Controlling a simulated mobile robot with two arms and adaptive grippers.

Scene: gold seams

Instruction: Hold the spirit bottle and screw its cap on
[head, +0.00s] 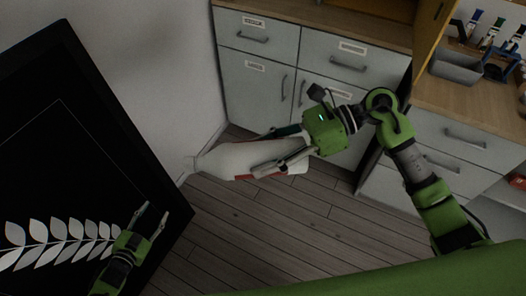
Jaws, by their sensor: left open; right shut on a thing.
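The spirit bottle (232,160) is white with red marks near its base. It lies on its side in the picture, its narrow neck pointing left. My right gripper (276,150) is shut on the bottle's body, one finger along each side, and holds it in front of the grey cabinets. My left gripper (152,217) is open and empty at the lower left, below and left of the bottle neck and apart from it. I cannot make out the cap anywhere in this view.
A black panel (50,130) with a white leaf pattern fills the left side, close behind my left gripper. Grey drawers and cupboards (255,80) stand behind the bottle. The wooden floor (260,225) below is clear.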

